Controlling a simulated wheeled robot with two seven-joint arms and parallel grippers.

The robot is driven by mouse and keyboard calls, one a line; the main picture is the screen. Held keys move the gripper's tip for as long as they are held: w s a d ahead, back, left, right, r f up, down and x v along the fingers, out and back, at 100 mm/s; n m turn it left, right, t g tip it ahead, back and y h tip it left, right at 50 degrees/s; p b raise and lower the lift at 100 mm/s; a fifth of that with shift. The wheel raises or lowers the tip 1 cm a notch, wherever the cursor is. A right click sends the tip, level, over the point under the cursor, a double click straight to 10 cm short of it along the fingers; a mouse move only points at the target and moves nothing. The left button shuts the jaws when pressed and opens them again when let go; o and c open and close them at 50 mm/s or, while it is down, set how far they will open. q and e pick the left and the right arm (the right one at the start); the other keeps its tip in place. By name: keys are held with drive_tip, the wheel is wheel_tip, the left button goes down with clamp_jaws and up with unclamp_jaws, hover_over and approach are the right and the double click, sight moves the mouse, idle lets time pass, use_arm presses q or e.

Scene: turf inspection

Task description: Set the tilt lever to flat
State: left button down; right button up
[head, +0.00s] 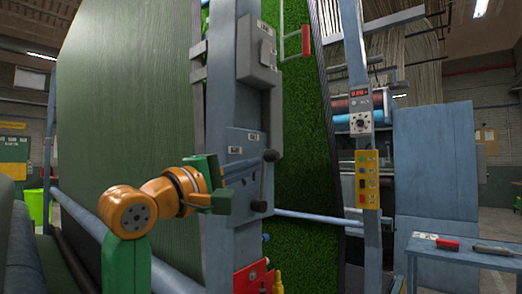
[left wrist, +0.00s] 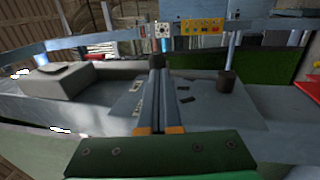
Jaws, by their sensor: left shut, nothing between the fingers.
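The tilt lever (head: 265,182) is a dark arm on the blue-grey post, beside a plate (head: 243,143) with small labels. In the left wrist view, a dark stub (left wrist: 226,82) stands right of my fingers. The shut fingers (left wrist: 157,64) also show in the left wrist view and hide part of the plate. My right gripper is not in view.
A grey box (head: 257,52) sits on the post above the plate. Green turf (head: 295,120) hangs behind the post. A second post carries a display panel (head: 360,110) and a yellow button panel (head: 367,180). A blue table (head: 460,257) with a red-handled tool stands at the lower right.

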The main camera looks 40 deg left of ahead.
use_arm(q)
drive_tip(key=x, duration=0.1)
drive_tip(key=p+x, duration=0.1)
drive_tip(key=shift+w+r, duration=0.3)
drive_tip(key=shift+w+d, duration=0.1)
drive_tip(key=shift+w, duration=0.05)
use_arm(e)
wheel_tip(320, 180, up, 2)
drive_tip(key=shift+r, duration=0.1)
